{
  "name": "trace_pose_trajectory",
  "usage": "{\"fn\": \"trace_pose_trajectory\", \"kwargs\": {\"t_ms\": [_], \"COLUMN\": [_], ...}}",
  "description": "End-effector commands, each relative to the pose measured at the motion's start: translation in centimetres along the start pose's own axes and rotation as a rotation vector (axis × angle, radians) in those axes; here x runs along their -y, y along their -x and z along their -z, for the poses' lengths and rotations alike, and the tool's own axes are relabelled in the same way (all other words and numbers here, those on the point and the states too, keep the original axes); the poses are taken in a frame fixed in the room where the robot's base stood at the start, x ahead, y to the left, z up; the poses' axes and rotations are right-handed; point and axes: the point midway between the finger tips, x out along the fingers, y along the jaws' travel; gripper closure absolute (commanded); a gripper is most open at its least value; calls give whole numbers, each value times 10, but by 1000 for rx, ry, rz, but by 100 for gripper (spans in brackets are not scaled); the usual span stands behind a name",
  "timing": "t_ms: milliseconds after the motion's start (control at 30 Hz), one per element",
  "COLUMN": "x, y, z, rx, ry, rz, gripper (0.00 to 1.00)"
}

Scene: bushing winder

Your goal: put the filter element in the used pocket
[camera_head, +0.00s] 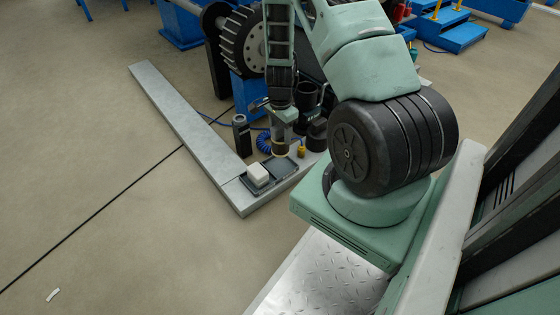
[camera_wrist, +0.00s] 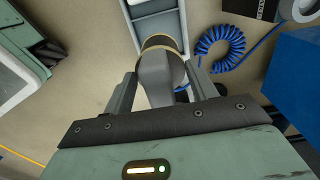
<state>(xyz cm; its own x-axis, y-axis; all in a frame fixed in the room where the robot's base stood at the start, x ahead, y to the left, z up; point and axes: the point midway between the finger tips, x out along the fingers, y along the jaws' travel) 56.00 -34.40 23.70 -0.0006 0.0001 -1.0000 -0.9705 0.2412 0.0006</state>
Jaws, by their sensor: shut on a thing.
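My gripper (camera_head: 281,117) points down above the grey ledge and is shut on the filter element (camera_head: 280,149), a grey cylinder with a tan band at its lower end. In the wrist view the filter element (camera_wrist: 155,75) sits between the two fingers of my gripper (camera_wrist: 160,86), its banded end pointing away. A dark two-part tray (camera_head: 284,172) lies just below it on the ledge. A white block sits in the tray's left part; the right part looks empty. The tray (camera_wrist: 183,22) also shows beyond the filter element in the wrist view. No pocket label is readable.
A black canister (camera_head: 241,136) and a coiled blue hose (camera_head: 264,142) stand behind the tray. A small yellow object (camera_head: 301,148) and dark cups are close on its right. The long ledge (camera_head: 185,115) to the left is bare.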

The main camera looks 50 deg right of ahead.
Motion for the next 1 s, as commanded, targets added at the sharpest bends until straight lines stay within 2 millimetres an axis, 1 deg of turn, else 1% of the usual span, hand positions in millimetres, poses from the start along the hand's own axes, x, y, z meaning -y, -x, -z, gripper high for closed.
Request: {"fn": "trace_pose_trajectory", "kwargs": {"t_ms": [33,167,200,367,500,567,633,867,967,1000], "x": [0,0,0,1,0,0,0,1,0,0], "y": [-16,-41,-45,-56,-77,-84,-86,-84,-87,-88], "z": [0,-1,-1,-1,-1,-1,-1,-1,-1,-1], "rx": [1,1,1,0,1,1,0,0,0,0], "ry": [1,4,4,6,6,6,7,7,7,7], "rz": [-1,-1,0,1,-1,-1,0,1,0,0], "gripper": [70,70,70,70,70,70,70,70,70,40]}}
